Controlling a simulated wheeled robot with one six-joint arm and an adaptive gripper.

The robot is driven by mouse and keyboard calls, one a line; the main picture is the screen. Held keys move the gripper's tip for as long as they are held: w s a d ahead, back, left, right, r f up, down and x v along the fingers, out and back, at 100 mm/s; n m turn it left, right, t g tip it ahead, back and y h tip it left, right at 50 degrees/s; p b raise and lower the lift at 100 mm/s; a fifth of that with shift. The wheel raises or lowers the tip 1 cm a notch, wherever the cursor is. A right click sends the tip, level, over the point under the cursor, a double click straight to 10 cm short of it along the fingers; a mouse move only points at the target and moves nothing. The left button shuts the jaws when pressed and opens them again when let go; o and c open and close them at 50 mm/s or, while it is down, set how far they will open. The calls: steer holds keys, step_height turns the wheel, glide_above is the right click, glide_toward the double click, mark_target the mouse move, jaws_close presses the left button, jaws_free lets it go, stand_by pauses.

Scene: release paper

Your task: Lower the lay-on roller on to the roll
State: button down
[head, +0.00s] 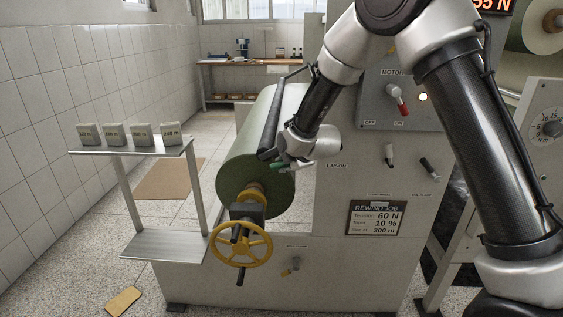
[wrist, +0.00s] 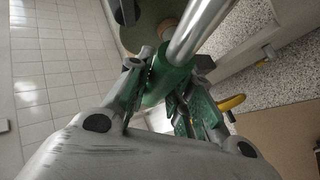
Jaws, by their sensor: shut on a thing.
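The big green roll (head: 238,160) sits on the rewind machine with its end face toward me. The lay-on roller (head: 272,118), a long dark bar, lies along the roll's upper right side; I cannot tell whether it touches. My gripper (head: 284,164) is beside the roll's near end, left of the LAY-ON label. In the wrist view my gripper (wrist: 160,92) is shut around a green handle grip (wrist: 154,88) on a shiny metal rod (wrist: 200,28). In the head view my gripper hides most of that handle.
A yellow handwheel (head: 241,244) stands below the roll. A shelf stand (head: 130,147) with several small blocks is on the left. The motor panel (head: 385,100) with a red-handled switch and the rewind job sign (head: 376,217) are on the right.

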steer(key=c, duration=1.3)
jaws_free()
steer(key=shift+o, duration=0.2)
steer(key=v, duration=1.2)
